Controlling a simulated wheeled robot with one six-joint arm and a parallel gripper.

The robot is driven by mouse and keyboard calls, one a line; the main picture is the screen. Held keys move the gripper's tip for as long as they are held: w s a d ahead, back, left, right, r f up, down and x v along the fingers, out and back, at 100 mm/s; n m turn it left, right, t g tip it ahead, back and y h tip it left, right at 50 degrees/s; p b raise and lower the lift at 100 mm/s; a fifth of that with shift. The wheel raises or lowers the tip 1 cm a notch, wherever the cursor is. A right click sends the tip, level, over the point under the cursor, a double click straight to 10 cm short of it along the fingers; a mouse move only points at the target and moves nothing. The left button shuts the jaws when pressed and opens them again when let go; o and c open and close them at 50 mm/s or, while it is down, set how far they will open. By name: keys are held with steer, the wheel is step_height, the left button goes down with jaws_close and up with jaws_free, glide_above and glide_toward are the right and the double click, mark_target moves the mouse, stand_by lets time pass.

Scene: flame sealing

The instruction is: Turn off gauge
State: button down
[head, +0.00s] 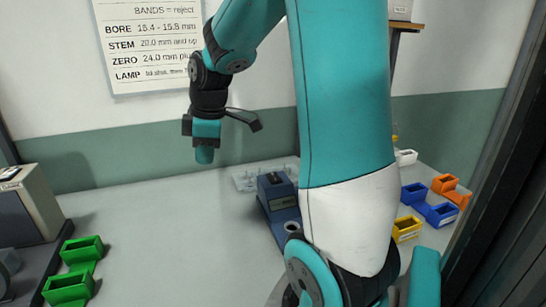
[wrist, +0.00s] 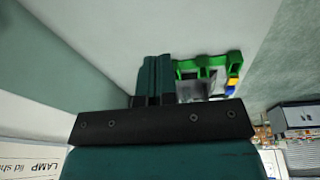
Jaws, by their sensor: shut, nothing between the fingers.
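The gauge appears to be the dark blue bench device (head: 276,196) near the middle of the table in the head view. Its front is partly hidden behind my arm. I cannot make out a switch or a lit display on it. My gripper (head: 204,155) hangs pointing down, in the air to the left of the device and apart from it. In the wrist view its two teal fingers (wrist: 154,80) are together, with nothing between them. The device cannot be made out in the wrist view.
Green bins (head: 84,250) and a grey machine (head: 26,205) stand at the left. A pale rack (head: 245,178) lies behind the device. Blue (head: 441,214), orange (head: 446,184) and yellow bins (head: 406,228) stand at the right. The table (head: 170,235) is clear at centre left.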

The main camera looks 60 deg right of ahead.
steer(key=s+d+r+h+p, duration=0.1)
steer(key=s+d+p, duration=0.15)
steer(key=d, duration=1.15)
steer(key=n+g, duration=0.1)
glide_above(273, 174)
steer(key=s+a, duration=0.1)
steer(key=s, duration=0.1)
steer(key=shift+w+a+f+h, duration=0.2)
steer(key=shift+h, duration=0.1)
steer(key=f+p, duration=0.1)
steer(key=f, duration=0.3)
steer(key=w+f+p, duration=0.1)
steer(key=f, duration=0.4)
steer(key=d+f, duration=0.1)
steer(key=f, duration=0.4)
steer(key=shift+w+p, duration=0.15)
steer(key=shift+p, duration=0.25)
